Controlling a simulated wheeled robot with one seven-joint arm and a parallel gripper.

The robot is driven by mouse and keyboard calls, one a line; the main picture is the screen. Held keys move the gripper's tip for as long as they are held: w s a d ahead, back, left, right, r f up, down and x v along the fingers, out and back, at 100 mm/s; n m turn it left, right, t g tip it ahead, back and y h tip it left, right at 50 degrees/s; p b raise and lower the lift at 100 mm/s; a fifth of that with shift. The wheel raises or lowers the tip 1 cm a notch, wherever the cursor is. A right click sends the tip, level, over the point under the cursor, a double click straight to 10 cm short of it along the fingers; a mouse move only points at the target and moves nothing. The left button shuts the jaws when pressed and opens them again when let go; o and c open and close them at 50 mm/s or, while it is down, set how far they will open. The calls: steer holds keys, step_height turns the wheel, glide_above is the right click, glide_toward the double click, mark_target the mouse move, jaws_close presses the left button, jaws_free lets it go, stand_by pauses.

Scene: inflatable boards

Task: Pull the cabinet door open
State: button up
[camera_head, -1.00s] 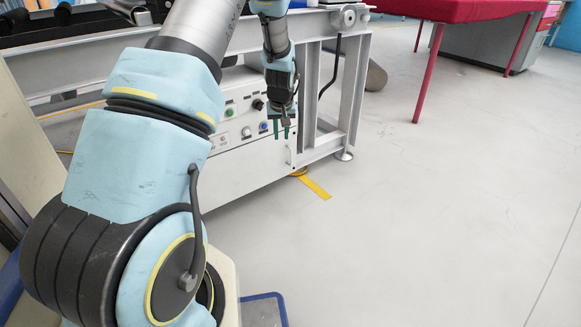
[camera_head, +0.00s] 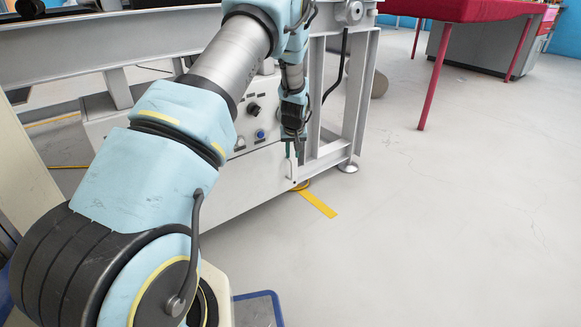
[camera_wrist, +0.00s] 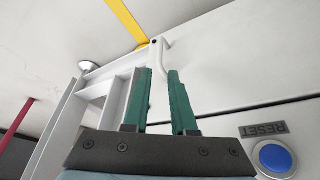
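The white cabinet door (camera_head: 240,188) is the flat front panel low on the white machine, and it looks shut. Its slim white bar handle (camera_head: 293,172) stands upright near the panel's right edge. My gripper (camera_head: 291,152) points down just at the handle's upper part. In the wrist view the door panel (camera_wrist: 235,62) fills the right side. The handle (camera_wrist: 161,62) shows there between the two green fingers of my gripper (camera_wrist: 164,72). The fingers are apart, with a gap between them. I cannot tell whether either finger touches the handle.
A blue button (camera_wrist: 273,157) beside a RESET label is near my gripper. The machine's white frame leg (camera_head: 352,130) stands to the right. Yellow floor tape (camera_head: 318,204) lies below. A red-covered table (camera_head: 460,10) is at the back right. The floor at right is clear.

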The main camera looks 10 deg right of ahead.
mark_target(292, 165)
steer(key=b+x, duration=0.3)
steer(key=x, duration=0.6)
steer(key=shift+w+f, duration=0.1)
steer(key=shift+f, duration=0.25)
jaws_close()
stand_by(0.9)
